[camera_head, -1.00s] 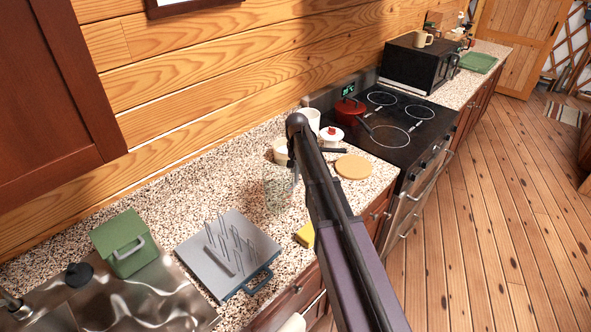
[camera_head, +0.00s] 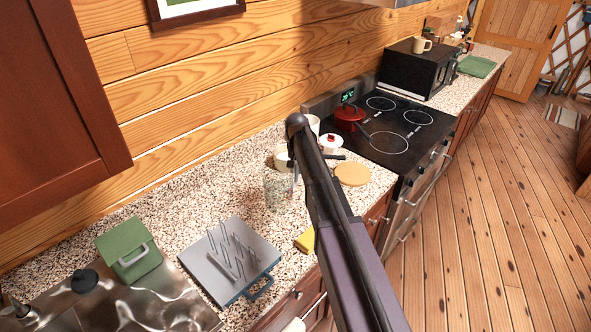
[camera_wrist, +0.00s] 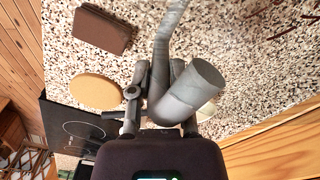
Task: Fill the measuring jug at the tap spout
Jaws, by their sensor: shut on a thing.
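A clear see-through measuring jug (camera_head: 278,190) is upright above or on the speckled counter in the head view; I cannot tell whether its base touches. My gripper (camera_head: 294,160) is at its right side. In the wrist view my gripper (camera_wrist: 156,88) is shut on a curved grey piece, which looks like the jug's handle (camera_wrist: 163,45); the clear body is hard to make out there. Part of the tap (camera_head: 18,307) shows at the lower left edge, by the steel sink (camera_head: 150,305). The spout's end is not clearly seen.
A grey rack with upright prongs (camera_head: 230,262) and a green box (camera_head: 128,248) stand between jug and tap. A yellow sponge (camera_head: 305,240), round board (camera_head: 352,174), white lidded pot (camera_head: 331,143) and red pan (camera_head: 350,113) are nearby. A dark cabinet (camera_head: 55,100) hangs upper left.

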